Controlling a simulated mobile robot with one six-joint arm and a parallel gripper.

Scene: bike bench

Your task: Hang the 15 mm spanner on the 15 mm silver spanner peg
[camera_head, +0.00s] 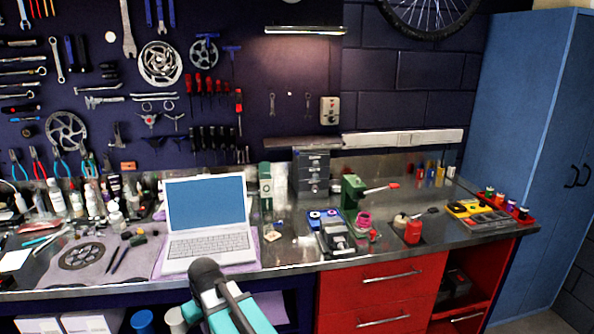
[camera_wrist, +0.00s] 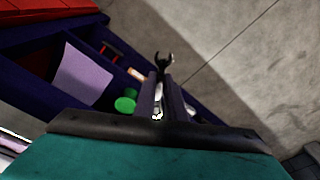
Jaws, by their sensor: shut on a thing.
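My gripper (camera_wrist: 163,92) is shut on a dark spanner (camera_wrist: 163,60) in the wrist view. The spanner's open-ended jaw sticks out past the fingertips, and a pale bit of it shows between the fingers. The rest is hidden by the gripper. In the head view my teal arm is at the bottom, and the fingers and the spanner cannot be made out there. On the dark tool wall, two small spanner shapes (camera_head: 272,103) and (camera_head: 308,101) show right of the screwdrivers. I cannot tell whether they are spanners or outlines, and no peg or size label is readable.
Red drawers (camera_head: 380,293) are below, and a blue cabinet (camera_head: 530,130) stands at right. Many tools cover the wall's left. A lamp (camera_head: 305,30) hangs above.

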